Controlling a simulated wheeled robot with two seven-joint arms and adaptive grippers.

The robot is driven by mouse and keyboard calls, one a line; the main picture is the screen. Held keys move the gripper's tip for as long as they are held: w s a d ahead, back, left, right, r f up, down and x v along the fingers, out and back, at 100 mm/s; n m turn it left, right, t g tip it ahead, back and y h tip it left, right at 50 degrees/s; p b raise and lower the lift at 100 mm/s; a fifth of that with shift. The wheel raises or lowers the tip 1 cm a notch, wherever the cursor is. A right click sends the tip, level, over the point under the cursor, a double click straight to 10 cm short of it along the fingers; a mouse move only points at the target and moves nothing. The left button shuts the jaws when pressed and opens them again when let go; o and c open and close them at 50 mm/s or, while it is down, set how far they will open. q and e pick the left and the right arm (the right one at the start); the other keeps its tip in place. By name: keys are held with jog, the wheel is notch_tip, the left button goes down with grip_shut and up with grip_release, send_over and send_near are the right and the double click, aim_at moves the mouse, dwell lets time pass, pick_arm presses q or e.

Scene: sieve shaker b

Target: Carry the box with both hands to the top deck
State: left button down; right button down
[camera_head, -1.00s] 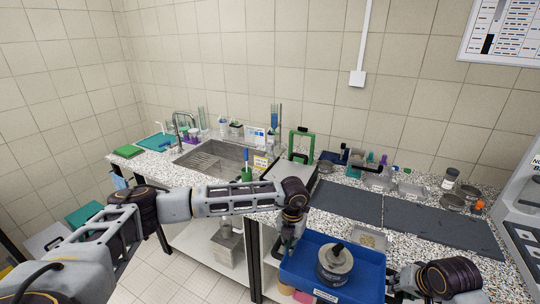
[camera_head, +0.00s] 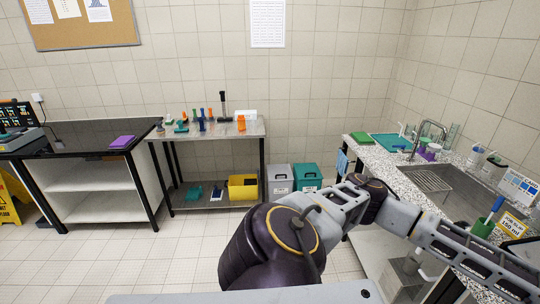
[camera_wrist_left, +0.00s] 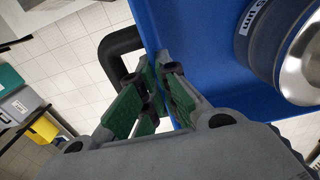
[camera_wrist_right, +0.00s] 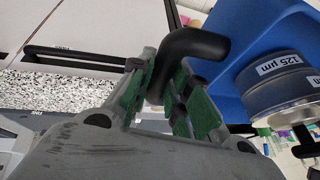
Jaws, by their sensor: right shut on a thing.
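The blue box (camera_wrist_left: 195,45) fills the upper right of the left wrist view and also shows in the right wrist view (camera_wrist_right: 238,50). A round metal sieve (camera_wrist_right: 272,85), labelled 125 µm, sits in it. My right gripper (camera_wrist_right: 165,88) is shut on the box's black handle (camera_wrist_right: 195,45). My left gripper (camera_wrist_left: 158,85) is at the other black handle (camera_wrist_left: 108,50), beside the box wall; its grip on the handle is unclear. The head view shows my left arm, but neither gripper nor the box. A two-level table with a top deck (camera_head: 252,129) stands against the back wall.
A dark bench (camera_head: 75,140) stands left, the speckled sink counter (camera_head: 400,172) right. Grey and green bins (camera_head: 307,177) stand between. The floor is clear in front.

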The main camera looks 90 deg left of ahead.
pick_arm(q)
jog(key=shift+s+f+b, duration=0.15)
jog(key=shift+f+b, duration=0.5)
jog(key=shift+b, duration=0.05)
pick_arm(e)
jog(key=shift+s+f, duration=0.15)
jog(key=shift+f, duration=0.5)
pick_arm(q)
jog(key=shift+f+b, duration=0.55)
jog(key=shift+f, duration=0.05)
pick_arm(e)
jog(key=shift+f, duration=0.6)
